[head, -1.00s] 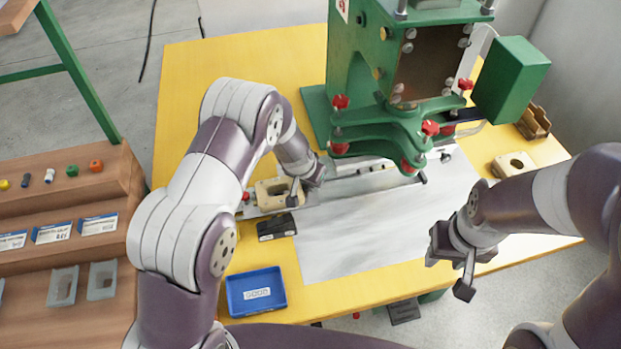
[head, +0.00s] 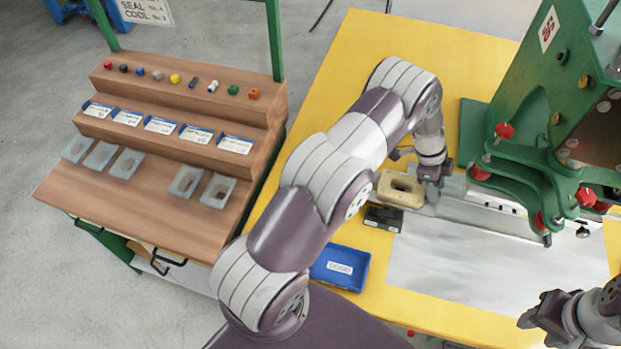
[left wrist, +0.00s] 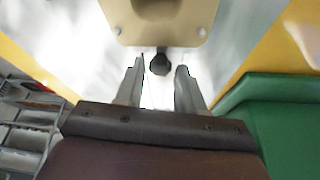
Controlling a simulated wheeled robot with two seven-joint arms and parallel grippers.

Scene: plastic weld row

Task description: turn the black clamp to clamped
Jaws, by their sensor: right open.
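A dark knob (left wrist: 160,64), apparently the black clamp, shows in the left wrist view beside the edge of a cream block (left wrist: 160,22). It lies just beyond and between the fingertips of my left gripper (left wrist: 160,72), which is open with a clear gap. In the head view my left gripper (head: 432,190) points down at the right side of the cream block (head: 401,188) and hides the clamp there. Whether the fingers touch the knob cannot be told. My right gripper (head: 538,310) is open and empty over the table's front right.
A green press (head: 545,120) with red knobs stands right of my left gripper. A black box (head: 383,218) and a blue tray (head: 340,267) lie in front of the cream block. A brown stepped rack (head: 180,130) stands at left. The grey sheet (head: 470,265) is clear.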

